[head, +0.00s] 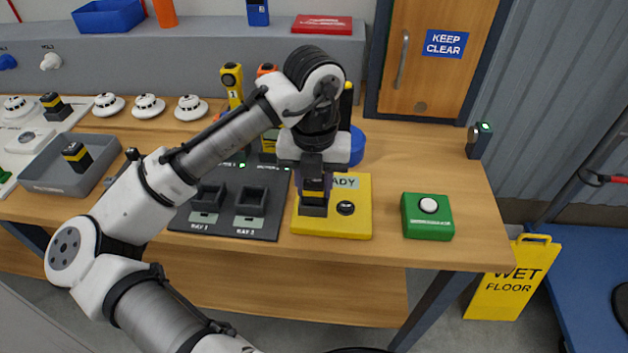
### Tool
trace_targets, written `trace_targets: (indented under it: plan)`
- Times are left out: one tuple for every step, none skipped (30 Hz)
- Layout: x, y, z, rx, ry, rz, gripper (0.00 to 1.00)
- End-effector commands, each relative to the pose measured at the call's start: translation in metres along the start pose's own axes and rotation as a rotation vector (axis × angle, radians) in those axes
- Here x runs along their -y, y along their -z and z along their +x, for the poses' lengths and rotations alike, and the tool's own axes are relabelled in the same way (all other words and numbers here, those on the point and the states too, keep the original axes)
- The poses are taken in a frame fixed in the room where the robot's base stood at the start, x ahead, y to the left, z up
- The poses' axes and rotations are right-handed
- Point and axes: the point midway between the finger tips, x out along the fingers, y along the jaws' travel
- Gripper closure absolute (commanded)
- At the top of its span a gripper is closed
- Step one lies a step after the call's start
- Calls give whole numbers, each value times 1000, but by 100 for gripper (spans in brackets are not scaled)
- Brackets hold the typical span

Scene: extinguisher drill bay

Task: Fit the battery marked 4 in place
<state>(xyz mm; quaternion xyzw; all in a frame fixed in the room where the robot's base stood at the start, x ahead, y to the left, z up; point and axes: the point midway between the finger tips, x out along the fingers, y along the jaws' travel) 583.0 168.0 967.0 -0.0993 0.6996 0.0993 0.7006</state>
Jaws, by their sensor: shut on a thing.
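My gripper (314,182) points down over the left part of the yellow unit (355,222), whose label is partly hidden and reads "ADY". It is shut on a black battery with a yellow band (314,196). The battery is upright at the unit's dark socket (313,210); I cannot tell how deep it sits, and no number on it can be read. A similar black and yellow battery (76,156) stands in the grey tray (62,184). Another (54,106) stands behind that tray. Their numbers cannot be read either.
A black charger (232,222) with empty front bays lies left of the yellow unit; my arm crosses above it. A green box with a white button (428,215) stands to the right. Yellow (232,85) and orange upright devices stand behind. The table's right end is mostly clear.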

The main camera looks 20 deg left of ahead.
Motion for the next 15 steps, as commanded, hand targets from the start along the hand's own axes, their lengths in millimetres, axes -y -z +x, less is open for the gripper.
trace_targets:
  plan:
    - [0,0,1,1,0,0,99]
    - [0,0,2,1,1,0,99]
    - [0,0,2,1,1,0,99]
    - [0,0,2,0,1,0,99]
    - [0,0,2,1,1,0,99]
    - [0,0,2,1,0,0,99]
    - [0,0,2,1,0,0,99]
    - [0,0,2,1,0,0,99]
    - [0,0,2,1,0,0,99]
    - [0,0,2,1,0,0,64]
    - [0,0,2,1,0,0,60]
    - [0,0,2,1,0,0,54]
    - [0,0,2,1,0,0,50]
    - [0,0,2,1,0,0,47]
    - [0,0,2,1,0,0,42]
